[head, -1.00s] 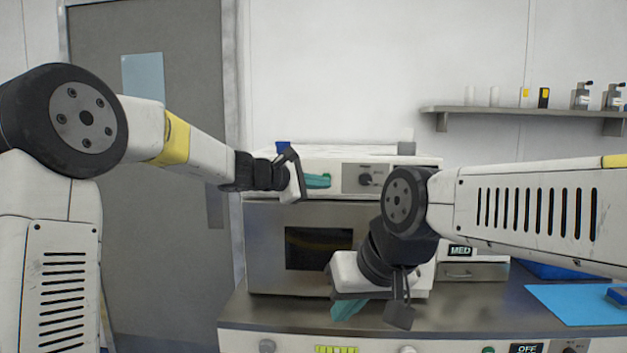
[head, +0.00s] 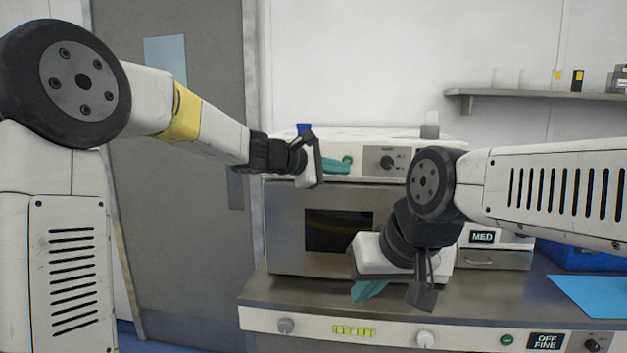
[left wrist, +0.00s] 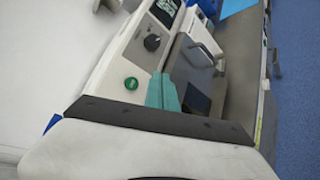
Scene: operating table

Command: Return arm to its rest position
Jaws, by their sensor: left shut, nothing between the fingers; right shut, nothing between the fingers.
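My left gripper (head: 337,166) is held up in front of the white control panel of the oven-like machine (head: 284,215). Its teal fingers are shut together with nothing between them. They also show closed in the left wrist view (left wrist: 162,92), near a green button and a black knob. My right gripper (head: 368,291) hangs lower, fingers down, in front of the machine's lower front and above the counter. Its teal fingers look shut and empty. My right arm hides part of the machine's right side.
The grey counter (head: 400,310) has knobs and displays along its front edge. A blue sheet (head: 592,295) lies on it at the right, near a blue tray (head: 580,256). A wall shelf (head: 540,94) holds small items. A grey door (head: 170,220) stands at the left.

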